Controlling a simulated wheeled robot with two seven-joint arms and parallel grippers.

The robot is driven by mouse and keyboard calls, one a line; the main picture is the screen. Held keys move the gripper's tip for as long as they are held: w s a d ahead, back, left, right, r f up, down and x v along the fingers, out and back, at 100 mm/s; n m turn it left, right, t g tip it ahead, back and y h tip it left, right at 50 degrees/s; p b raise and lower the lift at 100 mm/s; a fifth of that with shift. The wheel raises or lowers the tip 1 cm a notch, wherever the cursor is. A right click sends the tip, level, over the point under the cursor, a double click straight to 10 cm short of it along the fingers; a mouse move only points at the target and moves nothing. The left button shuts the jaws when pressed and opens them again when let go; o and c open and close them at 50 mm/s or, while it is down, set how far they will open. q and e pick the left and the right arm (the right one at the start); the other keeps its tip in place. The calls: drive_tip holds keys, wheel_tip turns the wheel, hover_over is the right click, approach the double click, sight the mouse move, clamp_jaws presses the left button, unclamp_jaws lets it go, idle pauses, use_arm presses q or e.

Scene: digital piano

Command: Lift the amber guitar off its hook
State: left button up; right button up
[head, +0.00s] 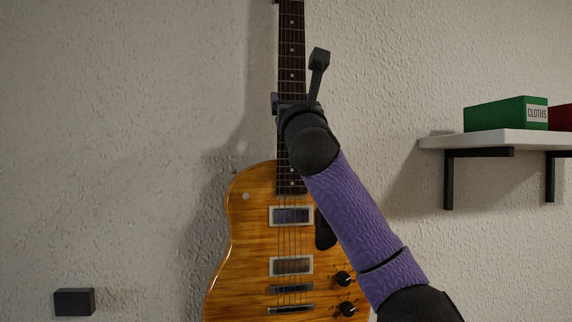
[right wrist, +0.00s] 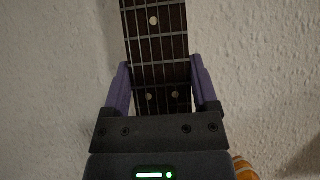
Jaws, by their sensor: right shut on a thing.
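The amber guitar (head: 245,248) hangs upright against the wall in the head view, its dark neck (head: 291,50) running up out of the top of the picture. The hook and headstock are out of view. My right gripper (head: 293,101) is at the neck, a little above the body, and my purple arm covers part of the neck and body. In the right wrist view the gripper (right wrist: 160,85) is shut on the guitar neck (right wrist: 157,45), with one purple finger on each side of the fretboard. My left gripper is not in view.
A white wall shelf (head: 490,140) on black brackets stands at the right, with a green box marked CLOTHS (head: 500,115) and a red box (head: 561,117) on it. A small black block (head: 74,302) is on the wall at lower left. The wall left of the guitar is otherwise bare.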

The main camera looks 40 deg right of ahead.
clamp_jaws()
drive_tip(key=shift+s+r, duration=0.1)
drive_tip(key=shift+r, duration=0.05)
drive_tip(key=shift+w+d+r, duration=0.1)
drive_tip(key=shift+w+r, duration=0.1)
drive_tip(key=shift+r, duration=0.85)
drive_tip(key=shift+s+a+f+b, duration=0.1)
drive_tip(key=shift+s+a+b, duration=0.2)
drive_tip(key=shift+s+b, duration=0.2)
drive_tip(key=s+a+b, duration=0.4)
drive_tip(key=s+a, duration=0.1)
drive_tip(key=s, duration=0.4)
drive_tip(key=shift+s, duration=0.35)
